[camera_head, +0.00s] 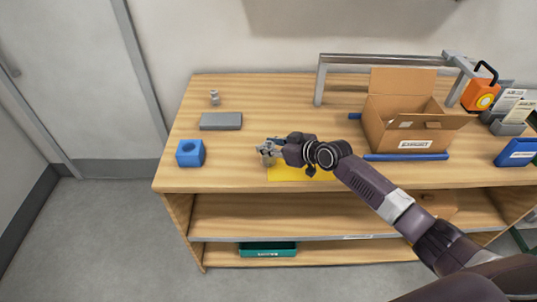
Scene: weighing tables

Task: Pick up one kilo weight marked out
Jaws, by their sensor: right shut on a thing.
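My right gripper (264,150) is over the left part of a yellow mat (290,175) at the table's front. It is shut on a small grey metal weight (268,160), mostly hidden by the fingers. I cannot tell whether its base touches the mat, and no marking can be read. Another small silver weight (214,98) stands upright at the back left of the table, apart from the gripper. My left gripper does not show.
A grey plate (221,121) and a blue block with a round hollow (190,153) are to the left. An orange device (481,95) is at right.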

